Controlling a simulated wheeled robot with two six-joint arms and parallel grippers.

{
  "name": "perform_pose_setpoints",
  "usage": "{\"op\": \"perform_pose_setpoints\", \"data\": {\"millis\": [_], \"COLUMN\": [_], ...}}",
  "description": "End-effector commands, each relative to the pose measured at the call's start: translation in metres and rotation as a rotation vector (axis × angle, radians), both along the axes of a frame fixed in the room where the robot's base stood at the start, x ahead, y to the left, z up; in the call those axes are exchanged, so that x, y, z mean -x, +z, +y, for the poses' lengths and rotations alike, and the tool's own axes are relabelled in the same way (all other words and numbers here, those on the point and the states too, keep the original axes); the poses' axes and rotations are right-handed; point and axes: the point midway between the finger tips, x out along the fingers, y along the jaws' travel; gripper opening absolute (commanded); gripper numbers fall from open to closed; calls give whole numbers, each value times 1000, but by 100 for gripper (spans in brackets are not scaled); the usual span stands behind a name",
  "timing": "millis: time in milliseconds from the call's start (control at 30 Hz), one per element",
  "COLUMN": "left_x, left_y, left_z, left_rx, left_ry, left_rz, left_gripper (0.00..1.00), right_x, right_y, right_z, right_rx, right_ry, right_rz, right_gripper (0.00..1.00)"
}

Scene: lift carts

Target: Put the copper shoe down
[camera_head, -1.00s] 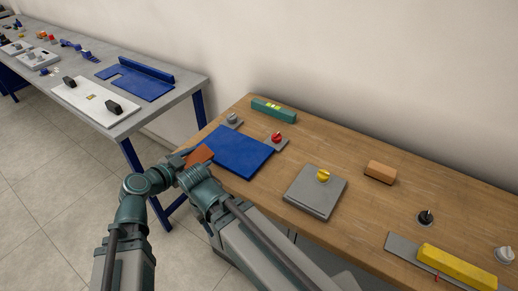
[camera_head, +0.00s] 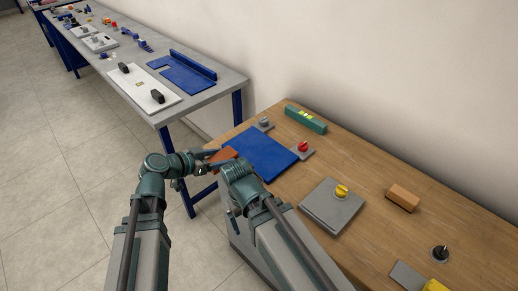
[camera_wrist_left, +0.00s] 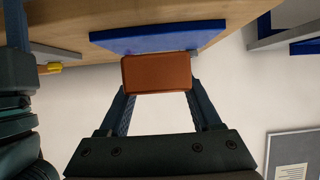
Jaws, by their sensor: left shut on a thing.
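The copper shoe (camera_head: 223,154), an orange-brown block, is held at the left edge of the wooden bench. My left gripper (camera_head: 208,157) is shut on it. In the left wrist view the shoe (camera_wrist_left: 157,73) sits between the two fingertips (camera_wrist_left: 157,88). A blue plate (camera_head: 268,153) lies flat on the bench just beyond the shoe; in the left wrist view the blue plate (camera_wrist_left: 150,38) is behind it. Whether the shoe touches the plate I cannot tell. My right arm is beside the left one, and its jaws cannot be made out.
A grey plate with a yellow knob (camera_head: 342,191), a red-knobbed block (camera_head: 303,147), a green level (camera_head: 305,118) and a tan block (camera_head: 403,198) are on the bench. A second table (camera_head: 203,99) with a white board and blue parts stands at left, across a gap.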

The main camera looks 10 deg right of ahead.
Motion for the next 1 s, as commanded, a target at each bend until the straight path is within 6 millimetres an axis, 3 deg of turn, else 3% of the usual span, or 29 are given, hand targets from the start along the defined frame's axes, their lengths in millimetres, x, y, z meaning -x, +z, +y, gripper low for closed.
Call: {"op": "perform_pose_setpoints", "data": {"millis": [167,700,1000], "left_x": [-9,-67,-79], "left_y": [-1,-11,-13], "left_z": [-12,-103,-124], "left_rx": [4,3,3], "left_ry": [-2,-1,2], "left_rz": [-1,-3,-3], "left_gripper": [0,0,0], "right_x": [0,0,0], "right_y": [-2,-12,-14], "right_z": [0,0,0], "right_rx": [0,0,0], "right_ry": [0,0,0], "right_rz": [0,0,0], "right_gripper": [100,100,100]}}
